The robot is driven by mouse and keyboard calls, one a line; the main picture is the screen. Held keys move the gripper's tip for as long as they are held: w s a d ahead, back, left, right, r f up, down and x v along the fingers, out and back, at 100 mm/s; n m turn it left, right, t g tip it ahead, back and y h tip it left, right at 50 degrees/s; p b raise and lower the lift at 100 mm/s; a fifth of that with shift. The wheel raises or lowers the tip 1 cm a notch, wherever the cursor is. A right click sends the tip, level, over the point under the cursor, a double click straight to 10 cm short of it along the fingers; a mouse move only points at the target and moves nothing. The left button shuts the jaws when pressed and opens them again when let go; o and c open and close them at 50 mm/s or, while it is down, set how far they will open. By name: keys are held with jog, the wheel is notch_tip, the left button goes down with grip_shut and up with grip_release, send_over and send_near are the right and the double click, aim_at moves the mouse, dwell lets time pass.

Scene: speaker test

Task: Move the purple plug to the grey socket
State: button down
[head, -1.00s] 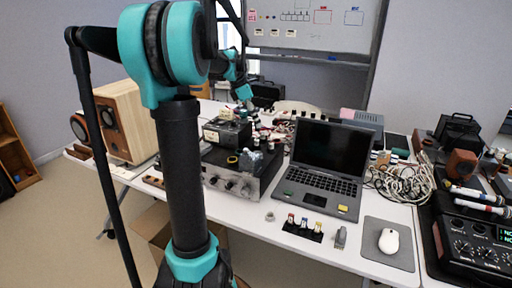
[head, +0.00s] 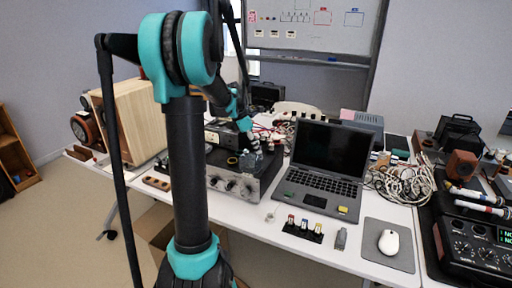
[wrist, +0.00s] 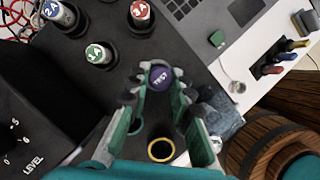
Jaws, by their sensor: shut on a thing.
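The purple plug (wrist: 159,77), a round cap lettered "TEST", is between the fingertips of my gripper (wrist: 158,92) in the wrist view. The gripper is shut on it above the dark equipment top. In the head view my gripper (head: 250,137) is over the equipment left of the laptop, and the plug is too small to make out. A small light-grey round piece (wrist: 236,87) lies on the white table right of the plug; it also shows in the head view (head: 270,214). I cannot tell if it is the grey socket.
Plugs marked 2A (wrist: 58,13), 1A (wrist: 141,12) and 3A (wrist: 98,53) stand close by. A yellow-rimmed ring (wrist: 161,150) and a grey-blue lump (wrist: 226,117) are near the fingers. The laptop (head: 322,170) and mouse (head: 389,242) are to the right.

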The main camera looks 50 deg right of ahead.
jog(key=shift+f, duration=0.35)
jog(key=c, duration=1.3)
grip_release()
jog(key=shift+c, duration=0.2)
jog(key=shift+r, duration=0.1)
jog(key=shift+r, duration=0.3)
jog(key=v, duration=1.2)
